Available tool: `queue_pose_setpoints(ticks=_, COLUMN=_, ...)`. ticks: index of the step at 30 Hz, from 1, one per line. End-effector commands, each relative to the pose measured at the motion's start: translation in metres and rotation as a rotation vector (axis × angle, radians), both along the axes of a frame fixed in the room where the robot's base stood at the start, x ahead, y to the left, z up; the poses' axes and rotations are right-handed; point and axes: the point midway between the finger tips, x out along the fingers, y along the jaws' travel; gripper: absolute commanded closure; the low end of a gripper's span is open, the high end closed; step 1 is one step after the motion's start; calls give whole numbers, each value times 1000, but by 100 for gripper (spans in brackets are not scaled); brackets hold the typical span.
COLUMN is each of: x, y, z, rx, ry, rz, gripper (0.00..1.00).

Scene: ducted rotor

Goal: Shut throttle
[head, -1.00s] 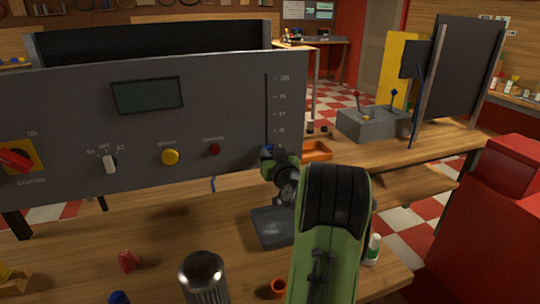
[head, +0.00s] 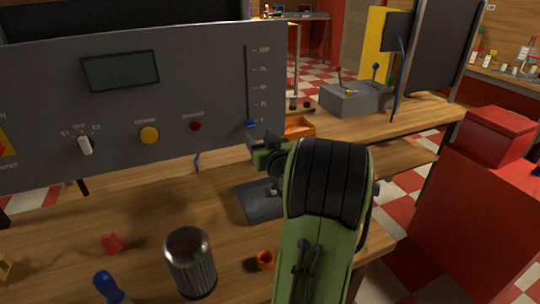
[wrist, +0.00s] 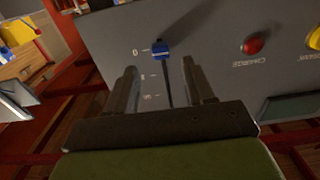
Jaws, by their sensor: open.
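The throttle is a vertical slider slot (head: 246,85) at the right end of the grey control panel, with a scale beside it. Its blue knob (head: 250,124) sits at the lower end of the slot, below the 25 mark. In the wrist view the blue knob (wrist: 162,51) is level with the 0 mark. My gripper (wrist: 160,68) is open and empty, with the knob showing beyond and between its fingertips, apart from them. In the head view my gripper (head: 264,146) is just below and right of the knob, partly hidden by my own arm.
The panel also has a red button (head: 196,126), a yellow button (head: 149,135), a white selector (head: 85,145) and a display (head: 121,70). A metal cup (head: 190,263) and an orange ring (head: 265,259) stand on the bench. An orange tray (head: 300,127) lies behind my arm.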

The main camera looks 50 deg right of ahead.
Motion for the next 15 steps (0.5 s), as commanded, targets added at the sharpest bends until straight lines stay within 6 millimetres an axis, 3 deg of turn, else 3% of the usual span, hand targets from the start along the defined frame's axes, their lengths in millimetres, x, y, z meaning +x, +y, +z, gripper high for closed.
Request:
queue_pose_setpoints(ticks=3, x=-31, y=16, z=-4, rx=1, ry=0, rz=-8, gripper=47)
queue_pose_setpoints(ticks=7, x=-58, y=33, z=-2, rx=2, ry=0, rz=-6, gripper=47)
queue_pose_setpoints(ticks=15, x=-80, y=48, z=-1, rx=0, ry=0, rz=0, gripper=47)
